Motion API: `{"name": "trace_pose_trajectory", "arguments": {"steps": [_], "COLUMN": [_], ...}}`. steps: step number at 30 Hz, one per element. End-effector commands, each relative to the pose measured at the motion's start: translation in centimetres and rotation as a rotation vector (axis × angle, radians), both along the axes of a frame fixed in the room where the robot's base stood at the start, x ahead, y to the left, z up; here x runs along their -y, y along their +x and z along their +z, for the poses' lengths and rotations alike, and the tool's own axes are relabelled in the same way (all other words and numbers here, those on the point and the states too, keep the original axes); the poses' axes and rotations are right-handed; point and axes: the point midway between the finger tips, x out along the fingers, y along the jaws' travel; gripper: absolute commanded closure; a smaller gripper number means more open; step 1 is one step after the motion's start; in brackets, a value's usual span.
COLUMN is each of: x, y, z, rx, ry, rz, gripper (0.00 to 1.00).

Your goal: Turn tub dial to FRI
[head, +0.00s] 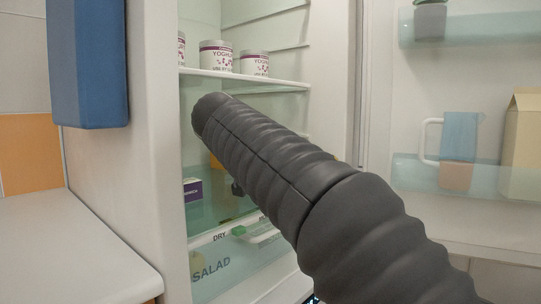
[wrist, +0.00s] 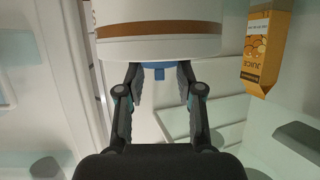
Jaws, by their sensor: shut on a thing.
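A white tub (wrist: 160,14) with a brown band fills the top middle of the wrist view. A blue part (wrist: 158,69), which looks like its dial, shows at the tub's lower edge between my fingertips. My gripper (wrist: 160,78) has its two fingers on either side of this blue part and is shut on it. No day marking is readable, so I cannot tell the dial's setting. In the head view my dark arm reaches into the open fridge. It hides my gripper and this tub there.
Yoghurt tubs (head: 216,56) stand on the upper shelf (head: 275,80). Below are a purple box (head: 193,188), a green slider (head: 239,230) and a salad drawer (head: 212,287). A juice carton (wrist: 263,45) is right in the wrist view.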

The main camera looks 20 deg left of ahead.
Motion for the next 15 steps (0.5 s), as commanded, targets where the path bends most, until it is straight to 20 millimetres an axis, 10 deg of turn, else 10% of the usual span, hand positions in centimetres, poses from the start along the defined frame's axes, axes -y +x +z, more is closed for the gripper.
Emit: {"name": "trace_pose_trajectory", "arguments": {"steps": [6, 7, 9, 15], "x": [-0.04, -0.04, -0.04, -0.03], "y": [0.05, 0.05, 0.04, 0.03], "z": [-0.26, -0.26, -0.24, -0.15], "rx": [-0.004, -0.004, -0.004, -0.002], "ry": [-0.002, -0.002, -0.002, -0.002], "rz": [0.0, 0.0, 0.0, 0.001], "gripper": [0.98, 0.59, 0.41, 0.39]}}
